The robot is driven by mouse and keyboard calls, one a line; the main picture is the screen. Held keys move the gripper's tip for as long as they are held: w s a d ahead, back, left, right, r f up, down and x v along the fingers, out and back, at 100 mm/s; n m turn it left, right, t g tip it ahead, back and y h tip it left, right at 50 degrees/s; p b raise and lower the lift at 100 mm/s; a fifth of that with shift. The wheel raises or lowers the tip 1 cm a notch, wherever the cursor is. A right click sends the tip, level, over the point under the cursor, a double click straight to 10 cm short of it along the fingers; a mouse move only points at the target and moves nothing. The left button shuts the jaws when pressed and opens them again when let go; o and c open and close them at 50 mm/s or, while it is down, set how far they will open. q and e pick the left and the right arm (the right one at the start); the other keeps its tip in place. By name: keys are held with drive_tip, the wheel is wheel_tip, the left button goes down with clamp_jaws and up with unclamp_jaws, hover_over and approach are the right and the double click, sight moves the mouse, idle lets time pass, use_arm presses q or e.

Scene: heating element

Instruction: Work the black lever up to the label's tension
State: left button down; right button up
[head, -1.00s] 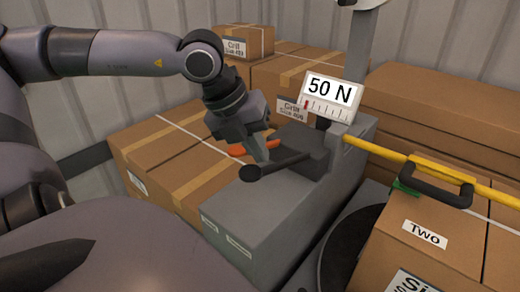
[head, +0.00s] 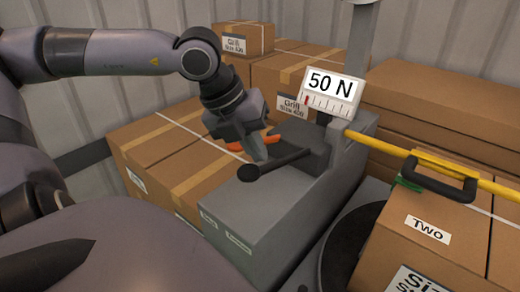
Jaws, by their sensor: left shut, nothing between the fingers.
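The black lever (head: 275,163) sticks out toward the left from the dark block on a grey machine (head: 255,215). It lies low, with its round knob at the left end. A white gauge sign (head: 331,93) above the block reads "50 N" over a tick scale, with a red mark at the scale's left end. My left gripper (head: 259,150) is shut and empty, fingers pointing down just behind the lever. Whether it touches the lever I cannot tell. My right gripper is out of view.
Taped cardboard boxes (head: 152,150) stand behind and left of the machine, with more (head: 440,108) at the back right.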

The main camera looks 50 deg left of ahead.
sight(251, 166)
use_arm(q)
drive_tip(key=shift+s+f+b, duration=0.2)
drive_tip(key=shift+f+b, duration=0.3)
drive_tip(key=shift+s+f+b, duration=0.15)
drive_tip(key=shift+f+b, duration=0.25)
drive_tip(key=shift+b, duration=0.1)
idle(0.3)
drive_tip(key=shift+s+d+f+b, duration=0.1)
drive_tip(key=shift+s+f+b, duration=0.3)
drive_tip(key=shift+f+b, duration=0.65)
idle(0.9)
drive_tip(key=shift+s+r+b, duration=0.1)
drive_tip(key=shift+r+b, duration=0.05)
drive_tip(key=shift+b, duration=0.2)
drive_tip(key=shift+r, duration=0.2)
idle(0.5)
